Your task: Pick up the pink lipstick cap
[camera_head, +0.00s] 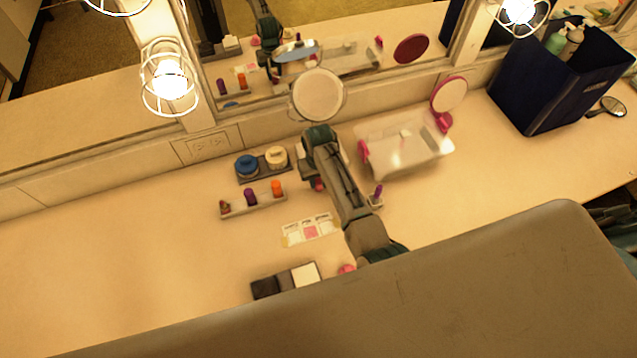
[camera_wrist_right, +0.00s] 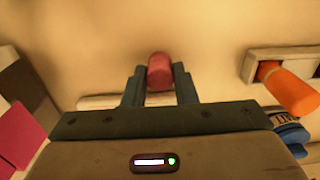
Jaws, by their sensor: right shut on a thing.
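The pink lipstick cap (camera_wrist_right: 160,66) sits between the two fingers of my right gripper (camera_wrist_right: 159,84) in the right wrist view, and the fingers are shut on it. In the head view my right arm reaches up from the bottom, and a small pink piece of the cap (camera_head: 318,185) shows beside the right gripper (camera_head: 316,178). The arm hides much of the gripper there. I cannot tell whether the cap is clear of the counter. My left gripper is not in view.
A lipstick rack (camera_head: 238,210) holds several lipsticks, including an orange one (camera_head: 276,188). Two jars (camera_head: 246,166) stand behind it. A clear tray (camera_head: 410,160) and round mirror (camera_head: 318,94) are close to my arm. A navy bin (camera_head: 545,85) stands right. The left counter is clear.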

